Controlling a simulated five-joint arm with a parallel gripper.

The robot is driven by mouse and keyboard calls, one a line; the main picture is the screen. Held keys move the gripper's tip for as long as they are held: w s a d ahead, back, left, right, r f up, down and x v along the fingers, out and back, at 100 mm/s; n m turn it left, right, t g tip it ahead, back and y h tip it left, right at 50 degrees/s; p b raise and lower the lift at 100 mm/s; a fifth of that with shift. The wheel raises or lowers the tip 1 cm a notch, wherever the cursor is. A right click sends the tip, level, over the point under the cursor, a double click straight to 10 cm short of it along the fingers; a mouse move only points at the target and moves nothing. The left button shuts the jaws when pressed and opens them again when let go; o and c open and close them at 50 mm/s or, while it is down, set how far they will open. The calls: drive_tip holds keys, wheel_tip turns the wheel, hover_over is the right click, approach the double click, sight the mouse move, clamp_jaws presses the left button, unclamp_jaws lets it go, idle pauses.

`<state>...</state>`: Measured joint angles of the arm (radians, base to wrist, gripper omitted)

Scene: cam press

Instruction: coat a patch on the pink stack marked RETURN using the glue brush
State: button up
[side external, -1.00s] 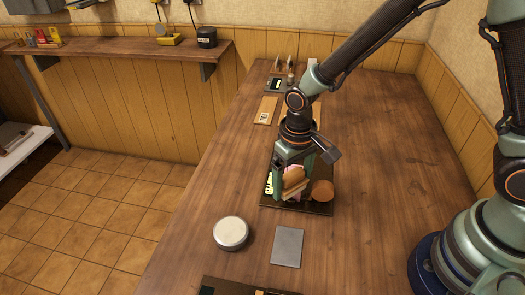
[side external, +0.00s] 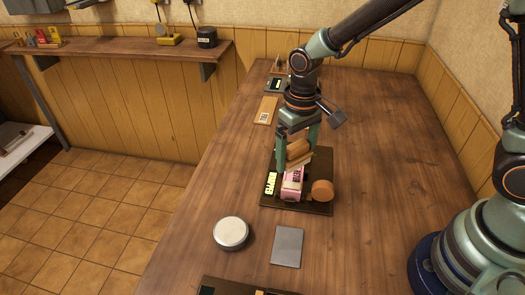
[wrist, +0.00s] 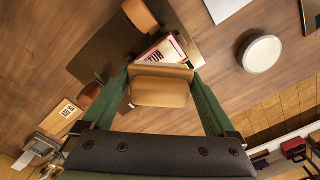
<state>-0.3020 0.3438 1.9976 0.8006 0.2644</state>
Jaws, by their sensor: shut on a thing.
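The pink stack (side external: 292,186) sits on a dark board (side external: 318,208), with a pale label on top. In the wrist view the stack (wrist: 166,49) shows part of its dark lettering; the rest is hidden. My gripper (side external: 298,152) is shut on a tan wooden block (side external: 299,147) above the stack. The block (wrist: 159,91) has a thin flat plate and a rounded upper part in the wrist view. No bristles show on it, and I cannot make out a glue brush.
A brown round wooden piece (side external: 322,190) stands on the board's right side. A round pale tin (side external: 231,233) and grey plate (side external: 287,246) lie nearer. A tan card (side external: 265,110) lies behind.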

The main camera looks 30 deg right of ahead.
sight(297, 146)
drive_tip(key=shift+r, duration=1.5)
